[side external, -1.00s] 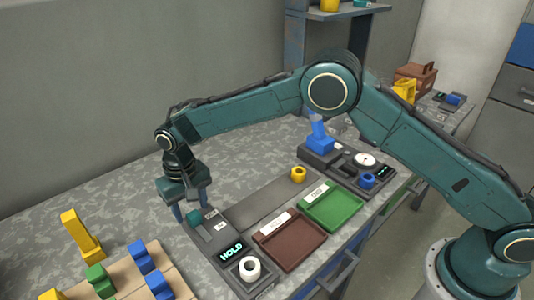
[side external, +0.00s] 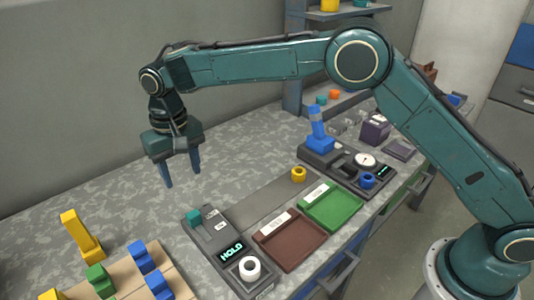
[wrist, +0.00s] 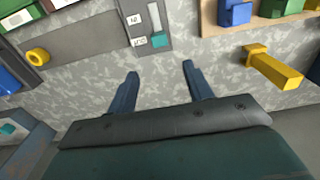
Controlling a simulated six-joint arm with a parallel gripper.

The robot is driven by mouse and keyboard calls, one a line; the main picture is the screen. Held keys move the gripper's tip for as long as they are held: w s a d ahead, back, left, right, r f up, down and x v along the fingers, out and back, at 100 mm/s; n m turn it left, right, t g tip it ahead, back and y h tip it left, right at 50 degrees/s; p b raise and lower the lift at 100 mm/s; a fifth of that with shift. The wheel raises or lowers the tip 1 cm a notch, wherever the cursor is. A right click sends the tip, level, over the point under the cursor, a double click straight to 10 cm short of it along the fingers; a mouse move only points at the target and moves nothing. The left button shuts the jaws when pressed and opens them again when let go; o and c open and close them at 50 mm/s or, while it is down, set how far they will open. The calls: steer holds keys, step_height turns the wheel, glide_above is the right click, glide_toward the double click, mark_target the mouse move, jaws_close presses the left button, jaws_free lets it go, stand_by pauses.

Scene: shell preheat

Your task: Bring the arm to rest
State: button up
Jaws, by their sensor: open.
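My gripper (side external: 181,172) is open and empty, pointing down above the bare bench behind the dark HOLD station (side external: 215,239). In the wrist view my gripper (wrist: 158,82) shows two blue fingers spread apart with only speckled bench between them. The HOLD station carries a teal slider knob (side external: 195,219) at its far end and a white ring (side external: 250,267) at its near end. The teal knob also shows in the wrist view (wrist: 160,39), apart from the fingers.
A brown tray (side external: 291,262) and green tray (side external: 352,211) lie right of the station. A yellow ring (side external: 299,174) and a second device with a blue part (side external: 320,144) stand farther back. A yellow L-shaped piece (side external: 80,234) and wooden board (side external: 128,277) are at left. Bench behind is clear.

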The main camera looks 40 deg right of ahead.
steer(key=s+d+r+t, duration=0.1)
steer(key=s+d+r, duration=0.5)
steer(key=d+r, duration=0.25)
steer(key=s+d+r+t, duration=0.2)
steer(key=s+d+r, duration=0.55)
steer(key=d, duration=0.25)
steer(key=s+d+f+t, duration=0.1)
steer(key=s+d, duration=0.4)
steer(key=s, duration=0.5)
steer(key=s+d+f+t, duration=0.1)
steer(key=s+d, duration=0.4)
steer(key=s, duration=0.6)
steer(key=shift+d+f+t, duration=0.25)
steer(key=shift+f+t, duration=0.05)
steer(key=shift+f, duration=0.15)
stand_by(0.5)
